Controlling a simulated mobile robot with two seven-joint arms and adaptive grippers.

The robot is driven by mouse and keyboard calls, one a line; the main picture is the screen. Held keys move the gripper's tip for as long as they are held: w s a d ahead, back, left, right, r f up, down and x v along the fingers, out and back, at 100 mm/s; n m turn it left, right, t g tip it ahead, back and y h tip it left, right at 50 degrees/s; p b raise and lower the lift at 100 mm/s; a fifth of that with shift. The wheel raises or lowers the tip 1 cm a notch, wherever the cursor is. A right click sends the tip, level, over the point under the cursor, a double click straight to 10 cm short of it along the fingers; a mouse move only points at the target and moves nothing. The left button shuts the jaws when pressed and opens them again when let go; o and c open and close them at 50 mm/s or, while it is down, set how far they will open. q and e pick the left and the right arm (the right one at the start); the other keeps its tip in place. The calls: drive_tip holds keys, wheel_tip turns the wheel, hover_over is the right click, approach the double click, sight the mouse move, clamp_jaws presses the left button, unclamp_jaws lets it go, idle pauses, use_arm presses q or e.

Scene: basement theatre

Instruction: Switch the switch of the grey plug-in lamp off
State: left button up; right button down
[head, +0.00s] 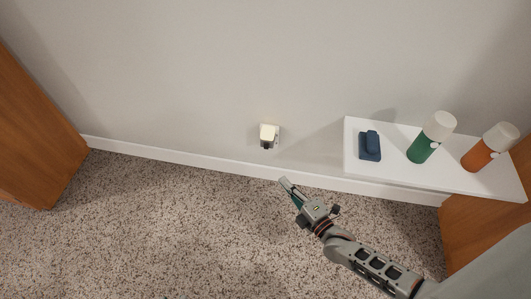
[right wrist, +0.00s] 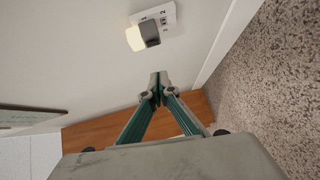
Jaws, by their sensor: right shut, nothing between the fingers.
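The plug-in lamp (head: 268,132) sits on the wall a little above the skirting board, with a pale yellow, glowing shade and a dark grey lower part. It also shows in the right wrist view (right wrist: 137,38), plugged into a white outlet plate (right wrist: 163,16). Its switch is too small to make out. My right gripper (head: 284,183) is shut and empty, below and slightly right of the lamp in the head view, apart from it. In the right wrist view its closed fingertips (right wrist: 158,80) point toward the wall, below the lamp. My left gripper is not in view.
A white shelf (head: 435,177) at the right holds a dark blue object (head: 369,146), a green white-topped lamp (head: 424,147) and an orange one (head: 482,155). Wooden furniture stands at the left (head: 35,110) and right (head: 480,215). The speckled carpet (head: 170,235) is clear.

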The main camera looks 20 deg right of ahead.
sight(264, 147)
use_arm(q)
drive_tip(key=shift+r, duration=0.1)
use_arm(e)
drive_tip(key=shift+r, duration=0.2)
drive_tip(key=shift+w, duration=0.1)
